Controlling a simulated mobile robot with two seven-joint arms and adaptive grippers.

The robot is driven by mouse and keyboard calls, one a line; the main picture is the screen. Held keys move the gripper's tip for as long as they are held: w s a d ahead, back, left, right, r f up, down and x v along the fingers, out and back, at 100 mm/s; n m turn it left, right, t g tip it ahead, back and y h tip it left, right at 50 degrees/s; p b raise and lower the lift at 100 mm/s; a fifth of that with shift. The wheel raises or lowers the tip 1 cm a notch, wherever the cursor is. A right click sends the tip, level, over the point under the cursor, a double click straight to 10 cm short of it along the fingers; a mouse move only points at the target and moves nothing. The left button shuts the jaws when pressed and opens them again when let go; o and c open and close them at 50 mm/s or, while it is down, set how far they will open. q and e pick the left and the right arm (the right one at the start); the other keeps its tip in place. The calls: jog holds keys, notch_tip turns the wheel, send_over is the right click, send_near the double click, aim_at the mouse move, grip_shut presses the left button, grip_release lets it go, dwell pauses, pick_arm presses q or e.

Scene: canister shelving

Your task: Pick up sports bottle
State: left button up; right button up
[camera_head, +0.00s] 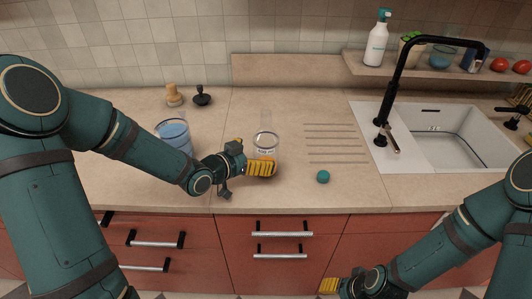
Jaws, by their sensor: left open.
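A clear, see-through bottle (266,139) with a narrow upper part stands upright on the counter, and I take it to be the sports bottle. My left gripper (260,158) is open at its lower part, with one yellow finger in front of it and another yellow part to its left. The near finger hides the bottle's base, and I cannot tell whether it touches the bottle. My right gripper (330,285) is low in front of the drawers, far from the bottle; only a yellow finger part shows clearly.
A blue-filled clear container (174,135) stands left, partly behind my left arm. A teal round object (323,177) lies right of the bottle. A wooden stopper-like item (174,95) and black item (201,96) stand behind. The sink (440,135) and black faucet (398,85) are right.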

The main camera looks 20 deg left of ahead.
aim_at(266, 152)
pick_arm(q)
jog(key=x, duration=0.4)
jog(key=shift+d, duration=0.15)
jog(key=c, duration=1.2)
